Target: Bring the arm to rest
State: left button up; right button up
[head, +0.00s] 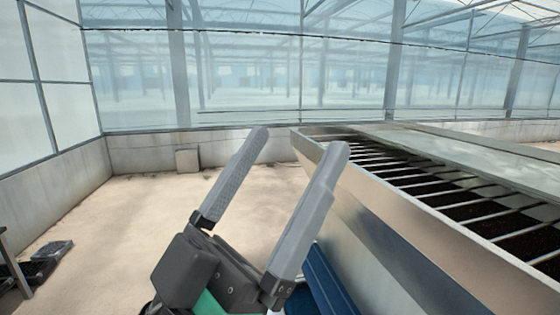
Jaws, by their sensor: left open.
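My left gripper (298,147) shows large in the lower middle of the head view, pointing up and to the right. Its two grey fingers stand well apart with nothing between them. The right fingertip overlaps the near left side of the metal seeder hopper (375,215) in the picture; I cannot tell whether they touch. My right gripper is not in view.
Metal bars (455,192) cross the hopper's top over dark soil, beside a flat grey cover (470,155). A blue object (328,285) is below the hopper. Black trays (45,258) lie at the far left. The concrete floor (130,225) is mostly clear.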

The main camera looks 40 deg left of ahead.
jog(key=shift+r, duration=0.1)
notch_tip(320, 180, up, 18)
jog(key=p, duration=1.7)
jog(key=shift+f+p, duration=0.25)
jog(key=shift+p, duration=0.05)
jog(key=shift+o, duration=0.2)
jog(key=shift+f, duration=0.3)
